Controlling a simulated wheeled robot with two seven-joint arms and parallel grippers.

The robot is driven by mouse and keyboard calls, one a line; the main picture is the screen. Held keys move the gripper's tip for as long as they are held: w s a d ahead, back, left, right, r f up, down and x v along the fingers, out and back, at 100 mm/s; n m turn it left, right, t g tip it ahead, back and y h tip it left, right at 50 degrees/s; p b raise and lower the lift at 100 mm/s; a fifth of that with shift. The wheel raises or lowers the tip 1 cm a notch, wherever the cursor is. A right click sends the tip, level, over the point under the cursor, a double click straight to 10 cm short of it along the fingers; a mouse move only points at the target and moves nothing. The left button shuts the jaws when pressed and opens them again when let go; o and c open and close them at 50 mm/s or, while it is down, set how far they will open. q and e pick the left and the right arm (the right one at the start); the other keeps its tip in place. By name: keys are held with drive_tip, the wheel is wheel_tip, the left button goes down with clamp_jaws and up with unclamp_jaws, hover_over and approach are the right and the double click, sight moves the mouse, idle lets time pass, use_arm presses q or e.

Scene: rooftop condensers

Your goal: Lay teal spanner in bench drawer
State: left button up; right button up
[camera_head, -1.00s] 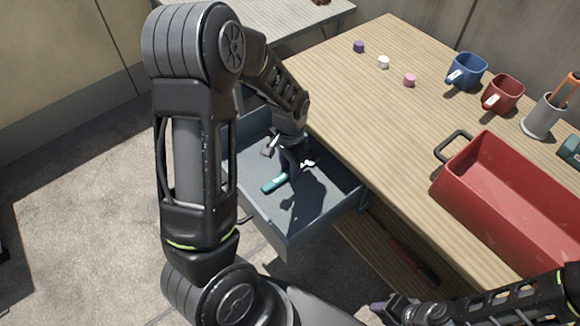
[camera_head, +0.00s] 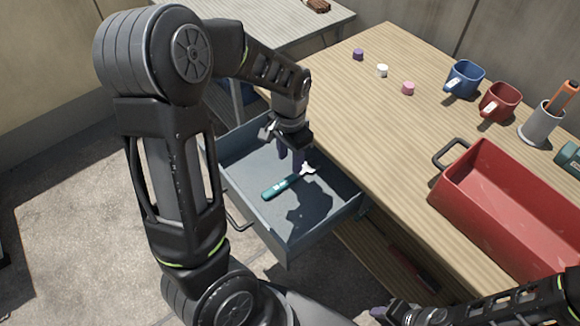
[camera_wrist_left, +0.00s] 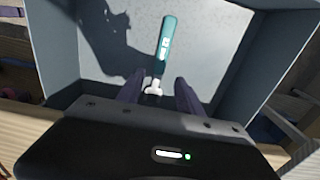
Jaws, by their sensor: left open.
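The teal spanner (camera_head: 282,186) lies flat on the floor of the open bench drawer (camera_head: 258,213), its pale open-jawed end toward the bench. My left gripper (camera_head: 292,160) is open and empty above the drawer, near the spanner's pale end. In the left wrist view the spanner (camera_wrist_left: 166,45) lies on the drawer floor beyond the two spread fingers (camera_wrist_left: 157,88), with its pale head appearing between them. My right gripper (camera_head: 385,313) is low at the bottom edge, dark and partly cut off; its fingers are too unclear to read.
On the bench (camera_head: 345,110) stand a red open toolbox (camera_head: 460,185), a blue mug (camera_head: 465,80), a red mug (camera_head: 499,102) and a grey cup (camera_head: 540,127). Purple (camera_head: 358,54), white (camera_head: 382,70) and pink (camera_head: 408,88) small pieces lie toward the back. The bench's near-left part is clear.

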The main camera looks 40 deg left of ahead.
use_arm(q)
drive_tip(key=shift+r, duration=2.25)
